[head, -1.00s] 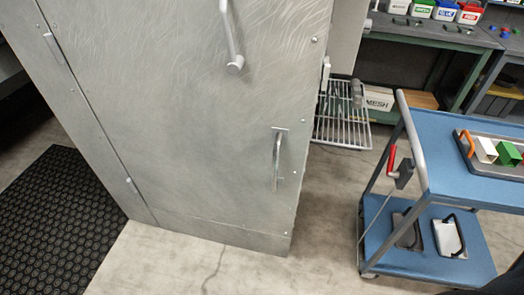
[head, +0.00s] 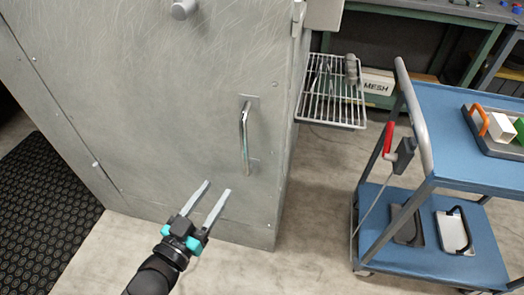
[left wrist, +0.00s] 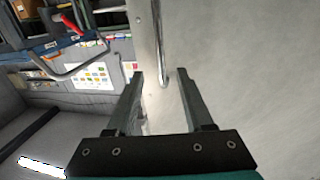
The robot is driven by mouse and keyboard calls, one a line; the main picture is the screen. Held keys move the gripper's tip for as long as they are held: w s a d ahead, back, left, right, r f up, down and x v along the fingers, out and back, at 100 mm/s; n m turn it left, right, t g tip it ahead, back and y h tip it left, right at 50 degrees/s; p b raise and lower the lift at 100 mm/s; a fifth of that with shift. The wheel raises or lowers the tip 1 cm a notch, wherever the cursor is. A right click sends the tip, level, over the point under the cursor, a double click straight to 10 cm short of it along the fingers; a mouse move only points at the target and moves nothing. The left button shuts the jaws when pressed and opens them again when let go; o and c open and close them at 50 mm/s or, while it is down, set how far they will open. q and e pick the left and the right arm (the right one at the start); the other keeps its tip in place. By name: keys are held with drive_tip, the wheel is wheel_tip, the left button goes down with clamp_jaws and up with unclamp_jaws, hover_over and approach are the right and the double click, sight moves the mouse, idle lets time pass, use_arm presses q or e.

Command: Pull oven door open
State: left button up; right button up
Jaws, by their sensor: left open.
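The oven door (head: 150,110) is a large brushed-metal panel filling the left of the head view, and it looks shut. Its vertical bar handle (head: 244,138) is near the door's right edge. My left gripper (head: 217,187) is open and empty, in front of the door, below and left of the handle in the head view. In the left wrist view the handle (left wrist: 158,45) rises ahead between the two open fingers (left wrist: 158,80), beyond their tips. No contact with the handle shows. My right gripper is not in view.
A wire rack (head: 332,105) sticks out to the right of the oven. A blue two-shelf cart (head: 450,115) with a grey push handle stands at the right. A black mat (head: 40,200) lies at the left. Bare floor (head: 310,230) lies between oven and cart.

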sight(243, 151)
use_arm(q)
drive_tip(key=b+x, duration=0.3)
drive_tip(key=x, duration=1)
drive_tip(key=shift+w+d+b, duration=0.1)
drive_tip(key=shift+b, duration=0.2)
drive_tip(key=shift+x, duration=0.95)
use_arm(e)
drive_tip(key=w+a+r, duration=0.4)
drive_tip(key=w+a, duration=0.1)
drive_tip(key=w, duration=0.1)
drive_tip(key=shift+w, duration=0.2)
use_arm(q)
clamp_jaws()
